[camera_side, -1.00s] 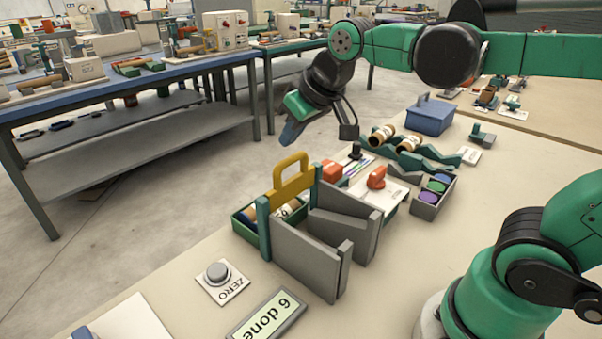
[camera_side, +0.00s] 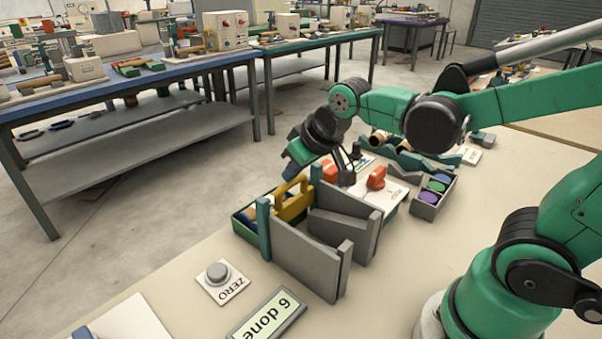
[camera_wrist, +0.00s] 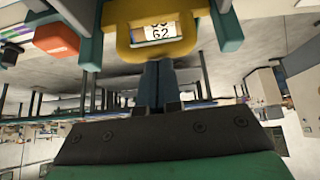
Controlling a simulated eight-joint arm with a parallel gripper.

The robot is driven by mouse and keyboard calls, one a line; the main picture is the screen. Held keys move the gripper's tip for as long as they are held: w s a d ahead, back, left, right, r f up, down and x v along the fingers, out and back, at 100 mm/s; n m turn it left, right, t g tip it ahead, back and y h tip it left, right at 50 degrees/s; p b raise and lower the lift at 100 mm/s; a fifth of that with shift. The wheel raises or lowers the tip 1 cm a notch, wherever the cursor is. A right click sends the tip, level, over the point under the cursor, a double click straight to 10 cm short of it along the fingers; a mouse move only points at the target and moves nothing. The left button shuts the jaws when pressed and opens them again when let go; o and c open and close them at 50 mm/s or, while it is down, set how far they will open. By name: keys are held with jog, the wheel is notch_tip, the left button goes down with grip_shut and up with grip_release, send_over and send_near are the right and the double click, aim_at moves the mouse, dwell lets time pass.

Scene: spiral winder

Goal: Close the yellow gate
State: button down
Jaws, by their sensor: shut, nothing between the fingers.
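The yellow gate (camera_side: 293,205) stands low between two green posts in the side view, with its handle loop on top. My gripper (camera_side: 291,172) is shut and empty, pointing down at the top of the handle. In the wrist view its fingertips (camera_wrist: 157,64) meet the edge of the handle and seem to touch it; exact contact is hard to tell.
Grey panels (camera_side: 308,258) stand in front of the gate. A green tray (camera_side: 243,229) lies behind it. A red-handled part (camera_side: 376,178) and a tray of coloured discs (camera_side: 433,192) are to the right. A ZERO button (camera_side: 218,273) and a "6 done" display (camera_side: 267,317) are nearer.

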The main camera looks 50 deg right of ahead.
jog(key=shift+f, duration=0.45)
jog(key=shift+r, duration=0.1)
jog(key=r, duration=0.4)
jog(key=shift+w, duration=0.4)
jog(key=v, duration=1)
notch_tip(320, 180, down, 11)
jog(key=s, duration=0.1)
